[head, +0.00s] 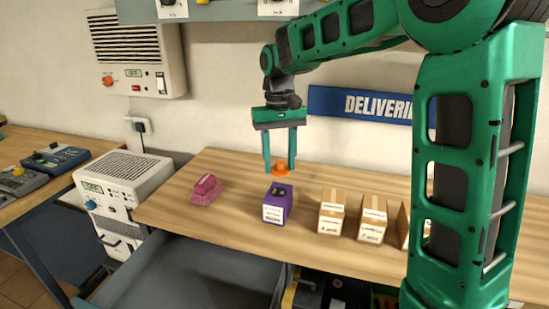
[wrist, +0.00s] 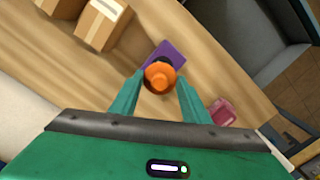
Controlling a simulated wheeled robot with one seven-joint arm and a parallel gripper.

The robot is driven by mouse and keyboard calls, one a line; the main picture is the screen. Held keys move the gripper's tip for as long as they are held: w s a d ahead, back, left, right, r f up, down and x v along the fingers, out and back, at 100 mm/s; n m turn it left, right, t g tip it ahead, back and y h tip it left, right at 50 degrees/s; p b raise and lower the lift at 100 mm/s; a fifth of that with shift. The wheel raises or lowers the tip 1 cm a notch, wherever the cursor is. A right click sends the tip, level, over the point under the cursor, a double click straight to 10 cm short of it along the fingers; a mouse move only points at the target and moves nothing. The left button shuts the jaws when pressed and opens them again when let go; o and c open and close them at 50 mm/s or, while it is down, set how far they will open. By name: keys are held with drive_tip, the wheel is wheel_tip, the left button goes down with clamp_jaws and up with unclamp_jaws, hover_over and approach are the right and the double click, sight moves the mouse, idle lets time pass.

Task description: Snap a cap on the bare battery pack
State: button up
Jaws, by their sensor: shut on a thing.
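My gripper (head: 280,168) is shut on an orange cap (head: 284,170) and points down. The cap shows as a round orange piece between the fingertips in the wrist view (wrist: 160,75). A purple battery pack (head: 277,206) with a white label stands upright on the wooden bench, below the cap. Dark terminals show on its top in the head view. In the wrist view the pack (wrist: 168,52) lies just beyond the cap, partly hidden by it. The cap appears slightly above the pack; the exact gap cannot be told.
A pink object (head: 204,190) sits on the bench (head: 240,165) left of the pack. Cardboard boxes (head: 332,211) stand to the right. A white charger unit (head: 122,198) stands at the left, and a grey bin (head: 190,272) is in front of the bench.

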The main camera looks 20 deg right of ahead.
drive_tip(key=shift+a+f, duration=0.2)
drive_tip(key=shift+f, duration=2.45)
drive_tip(key=shift+s+f, duration=0.1)
drive_tip(key=shift+f, duration=0.25)
drive_tip(key=shift+s+f, duration=0.15)
idle(0.4)
drive_tip(key=o, duration=1.6)
drive_tip(key=shift+r, duration=3.55)
